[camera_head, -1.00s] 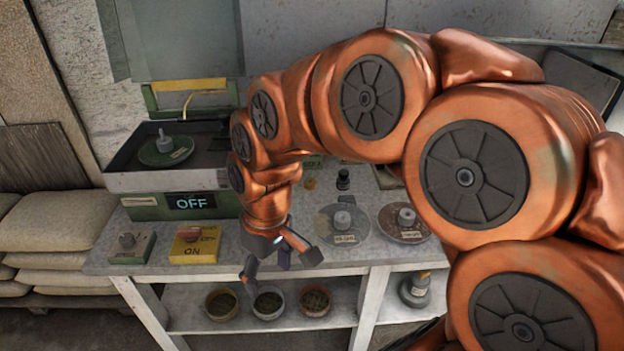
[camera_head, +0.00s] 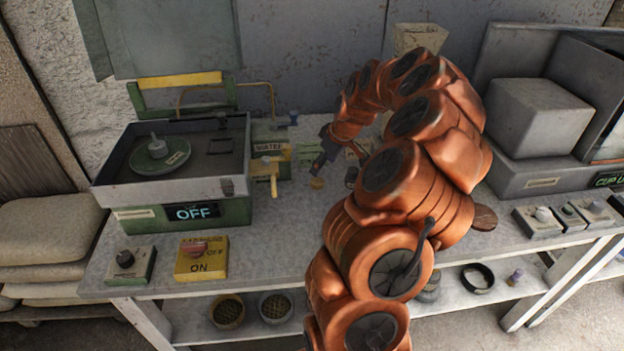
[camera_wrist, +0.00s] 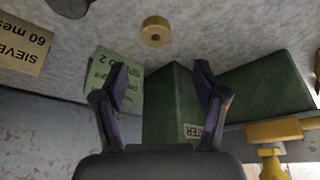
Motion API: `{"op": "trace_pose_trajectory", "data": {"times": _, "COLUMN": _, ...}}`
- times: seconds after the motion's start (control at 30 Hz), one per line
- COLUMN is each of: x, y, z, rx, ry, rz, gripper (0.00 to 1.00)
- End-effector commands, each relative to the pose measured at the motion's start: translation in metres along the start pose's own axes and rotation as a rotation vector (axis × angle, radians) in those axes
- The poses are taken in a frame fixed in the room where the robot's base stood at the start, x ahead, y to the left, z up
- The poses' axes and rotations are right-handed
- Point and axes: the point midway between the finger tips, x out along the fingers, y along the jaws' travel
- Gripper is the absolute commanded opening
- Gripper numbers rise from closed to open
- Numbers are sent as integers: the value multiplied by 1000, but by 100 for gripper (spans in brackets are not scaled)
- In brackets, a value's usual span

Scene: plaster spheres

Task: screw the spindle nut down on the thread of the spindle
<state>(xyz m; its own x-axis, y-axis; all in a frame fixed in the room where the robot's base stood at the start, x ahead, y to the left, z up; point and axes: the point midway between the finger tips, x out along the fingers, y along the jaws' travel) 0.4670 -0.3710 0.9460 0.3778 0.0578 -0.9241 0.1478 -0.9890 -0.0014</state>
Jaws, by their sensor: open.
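The spindle (camera_head: 154,140) stands upright in the open tray of the machine at the left, with a green disc around its foot. Its thread is too small to make out. A small brass-coloured ring, apparently the spindle nut (camera_head: 317,183), lies flat on the bench right of the machine. In the wrist view the nut (camera_wrist: 155,31) shows its centre hole, beyond the fingertips. My gripper (camera_head: 335,172) is above the back of the bench close to the nut. In the wrist view my gripper (camera_wrist: 160,72) has its fingers spread, with nothing between them.
A green box labelled WATER (camera_head: 270,148) with a yellow tap (camera_head: 267,172) stands between machine and nut. A green labelled block (camera_wrist: 130,92) lies below the fingers. A yellow ON box (camera_head: 201,259) is at the front. Bench before the nut is clear.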

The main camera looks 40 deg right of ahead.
Motion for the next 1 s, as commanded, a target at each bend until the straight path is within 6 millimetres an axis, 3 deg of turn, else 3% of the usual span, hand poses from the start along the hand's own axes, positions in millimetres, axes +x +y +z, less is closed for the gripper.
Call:
{"op": "trace_pose_trajectory", "data": {"times": 0.57, "x": 33, "y": 7, "z": 9, "rx": 15, "ry": -3, "rz": 3, "gripper": 71}}
{"op": "trace_pose_trajectory", "data": {"times": 1.0, "x": 75, "y": 6, "z": 9, "rx": 11, "ry": 0, "rz": 7, "gripper": 71}}
